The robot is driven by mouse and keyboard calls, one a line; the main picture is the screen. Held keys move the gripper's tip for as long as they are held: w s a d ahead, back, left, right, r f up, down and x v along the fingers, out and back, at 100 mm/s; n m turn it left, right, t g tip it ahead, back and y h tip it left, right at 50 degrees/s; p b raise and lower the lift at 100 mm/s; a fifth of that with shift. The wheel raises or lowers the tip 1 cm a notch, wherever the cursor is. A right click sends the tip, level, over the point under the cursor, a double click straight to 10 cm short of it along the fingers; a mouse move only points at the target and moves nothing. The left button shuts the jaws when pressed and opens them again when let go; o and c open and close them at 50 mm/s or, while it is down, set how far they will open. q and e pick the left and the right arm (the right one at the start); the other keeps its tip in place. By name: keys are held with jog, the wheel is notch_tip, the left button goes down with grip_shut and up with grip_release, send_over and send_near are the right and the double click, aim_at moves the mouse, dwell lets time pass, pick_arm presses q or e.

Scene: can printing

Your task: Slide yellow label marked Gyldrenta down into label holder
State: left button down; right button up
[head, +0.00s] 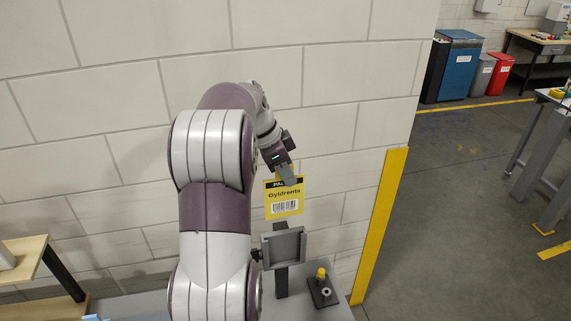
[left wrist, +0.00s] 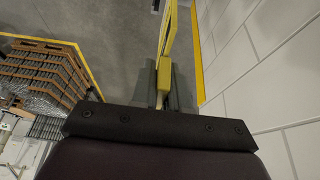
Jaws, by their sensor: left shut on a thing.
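The yellow label marked Gyldrenta (head: 284,199) has a black top band and a barcode. It hangs upright in the head view, its top edge held by my left gripper (head: 287,176), which is shut on it. In the left wrist view the label (left wrist: 167,40) shows nearly edge-on between the fingers of the left gripper (left wrist: 163,88). The grey label holder (head: 288,245) is a shallow frame on a post, just below the label. The label's lower edge is close above the holder; I cannot tell the exact gap. My right gripper is not in view.
The holder stands on a grey table by a white block wall. A small dark block with a yellow knob (head: 321,273) is beside it. A yellow corner guard (head: 379,222) is to the right. Blue, grey and red bins stand far back right.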

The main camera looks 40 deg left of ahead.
pick_arm(q)
jog(key=f, duration=0.1)
jog(key=s+d+f, duration=0.1)
jog(key=f, duration=0.2)
jog(key=shift+s+d+b, duration=0.15)
jog(key=shift+s+b, duration=0.15)
jog(key=shift+s, duration=0.05)
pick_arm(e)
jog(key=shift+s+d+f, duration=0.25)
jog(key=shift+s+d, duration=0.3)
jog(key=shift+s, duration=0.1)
pick_arm(q)
jog(key=shift+w+f, duration=0.1)
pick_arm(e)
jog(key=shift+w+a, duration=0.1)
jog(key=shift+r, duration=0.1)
